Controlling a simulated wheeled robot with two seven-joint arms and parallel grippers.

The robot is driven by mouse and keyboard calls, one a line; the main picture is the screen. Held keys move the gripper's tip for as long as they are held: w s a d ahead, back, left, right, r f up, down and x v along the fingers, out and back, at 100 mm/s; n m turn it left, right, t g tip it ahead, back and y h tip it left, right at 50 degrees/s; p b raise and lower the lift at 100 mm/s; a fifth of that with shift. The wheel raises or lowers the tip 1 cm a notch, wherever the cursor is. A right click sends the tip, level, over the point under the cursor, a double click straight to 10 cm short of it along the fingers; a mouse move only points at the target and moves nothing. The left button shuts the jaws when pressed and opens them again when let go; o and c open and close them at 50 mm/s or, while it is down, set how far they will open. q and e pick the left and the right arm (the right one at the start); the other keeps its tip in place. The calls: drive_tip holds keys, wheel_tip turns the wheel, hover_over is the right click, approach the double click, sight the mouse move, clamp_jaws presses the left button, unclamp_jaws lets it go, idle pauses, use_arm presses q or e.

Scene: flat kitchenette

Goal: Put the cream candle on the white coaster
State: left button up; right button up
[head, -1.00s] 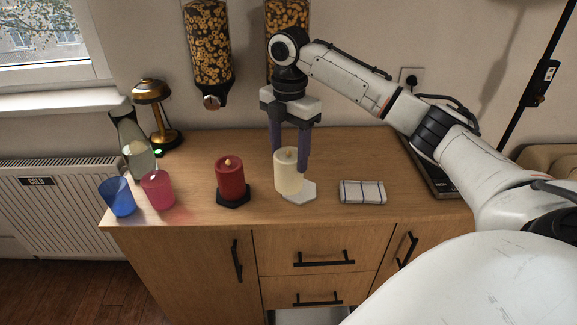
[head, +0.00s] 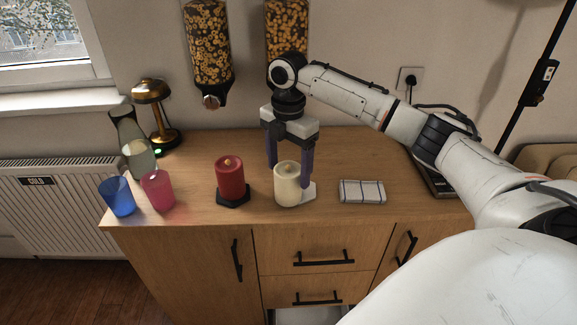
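The cream candle (head: 287,186) stands upright at the middle of the cabinet top. It covers the left part of the white coaster (head: 309,191), whose right part shows beside it. The candle's base reaches past the coaster's front left; I cannot tell whether it rests fully on the coaster, partly on it, or against its edge. My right gripper (head: 289,172) points down from above with its fingers spread, one on each side of the candle and slightly behind it. A gap shows between the right finger and the candle. My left gripper is not in view.
A red candle (head: 230,178) on a dark coaster (head: 234,199) stands close on the left. A folded checked cloth (head: 362,192) lies to the right. A pink cup (head: 158,191), blue cup (head: 117,197), carafe (head: 134,145) and lamp (head: 155,110) stand at the left end.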

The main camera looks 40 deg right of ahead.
drive_tip(key=shift+r, duration=0.1)
wheel_tip(320, 180, up, 12)
idle(0.5)
